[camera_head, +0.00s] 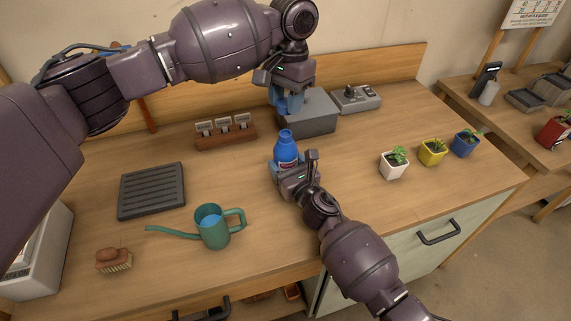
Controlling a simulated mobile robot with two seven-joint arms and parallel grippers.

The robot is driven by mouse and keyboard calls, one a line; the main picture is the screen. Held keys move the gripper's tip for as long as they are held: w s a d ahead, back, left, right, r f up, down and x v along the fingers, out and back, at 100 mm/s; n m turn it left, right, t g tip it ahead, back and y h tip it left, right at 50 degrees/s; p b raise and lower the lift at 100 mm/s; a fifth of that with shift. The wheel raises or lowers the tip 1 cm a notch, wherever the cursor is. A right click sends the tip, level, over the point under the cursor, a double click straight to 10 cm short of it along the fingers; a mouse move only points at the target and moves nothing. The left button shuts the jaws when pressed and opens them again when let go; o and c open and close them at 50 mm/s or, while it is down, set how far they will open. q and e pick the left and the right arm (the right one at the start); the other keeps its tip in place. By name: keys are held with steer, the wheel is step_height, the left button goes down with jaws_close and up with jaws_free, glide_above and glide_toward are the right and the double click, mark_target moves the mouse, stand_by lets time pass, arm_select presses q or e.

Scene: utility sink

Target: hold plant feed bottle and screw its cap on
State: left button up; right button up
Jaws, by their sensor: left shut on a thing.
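The blue plant feed bottle (286,145) stands upright near the middle of the counter, its narrow neck upward. My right gripper (295,168) is shut around the bottle's lower body and hides much of its label and base. My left gripper (288,98) is above and slightly behind the bottle, pointing down. It is shut on a small blue thing that looks like the cap (291,106), apart from the neck. The fingers hide part of it.
A grey box (308,122) stands close behind the bottle, with a control box (356,97) beyond. A rack of labelled packets (226,133), a black tray (152,190), a green watering can (212,228) and a brush (114,260) are left. Potted plants (432,152) stand right.

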mark_target(285, 133)
steer(key=c, duration=0.7)
arm_select(q)
steer(key=shift+f, duration=2.45)
steer(key=shift+f, duration=0.15)
steer(key=shift+f, duration=0.75)
steer(key=shift+f, duration=0.55)
